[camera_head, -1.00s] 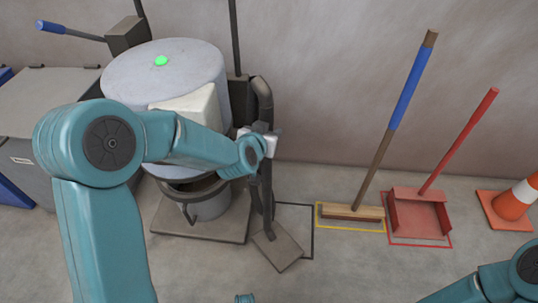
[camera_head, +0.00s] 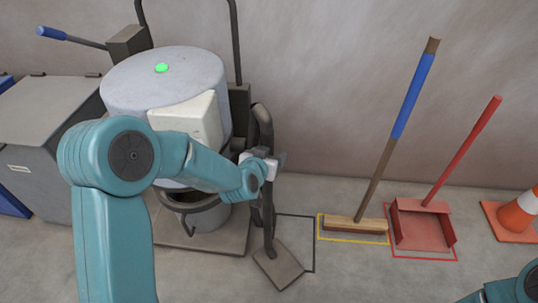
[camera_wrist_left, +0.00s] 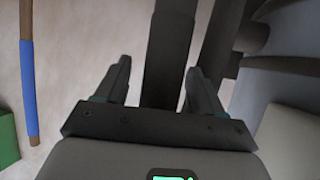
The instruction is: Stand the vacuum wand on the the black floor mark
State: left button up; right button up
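The vacuum wand (camera_head: 267,215) is a dark tube with a curved top and a flat grey-brown floor head (camera_head: 278,265). It stands nearly upright beside the pellet vacuum. Its head is turned at an angle and covers the lower left of the black floor mark (camera_head: 314,242); I cannot tell whether it touches the floor. My left gripper (camera_head: 270,167) is on the tube's upper part. In the left wrist view, the tube (camera_wrist_left: 168,45) runs between the two fingers (camera_wrist_left: 158,80), which hold it. My right gripper is out of view; only a piece of its arm shows at lower right.
The grey vacuum drum (camera_head: 165,75) stands on a base plate (camera_head: 215,238) left of the wand. To the right are a broom (camera_head: 355,228) on a yellow mark, a red dustpan (camera_head: 422,228) on a red mark and a cone (camera_head: 517,215). The wall is close behind.

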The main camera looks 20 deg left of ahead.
pick_arm(q)
jog(key=shift+r, duration=0.15)
jog(key=shift+s+r, duration=0.2)
jog(key=shift+s, duration=0.05)
jog(key=p+v, duration=0.3)
jog(key=v, duration=0.8)
jog(key=s+d+f+g+h, duration=0.1)
jog(key=s+d+f+g, duration=0.15)
jog(key=f, duration=0.55)
jog(key=s+d+f+g+h, duration=0.1)
jog(key=s+d+f+g, duration=0.2)
jog(key=f, duration=0.4)
jog(key=s+d+f+g+h, duration=0.1)
jog(key=s+d+f+g, duration=0.1)
jog(key=s+f, duration=0.4)
jog(key=s+d+f+n+g+h, duration=0.1)
jog(key=s+d+f+g, duration=0.1)
jog(key=s+f+g, duration=0.3)
jog(key=s+f, duration=0.1)
jog(key=s, duration=0.3)
jog(key=shift+s+d+f+h, duration=0.3)
jog(key=shift+s+d, duration=0.05)
jog(key=shift+d, duration=0.05)
jog(key=shift+r, duration=0.1)
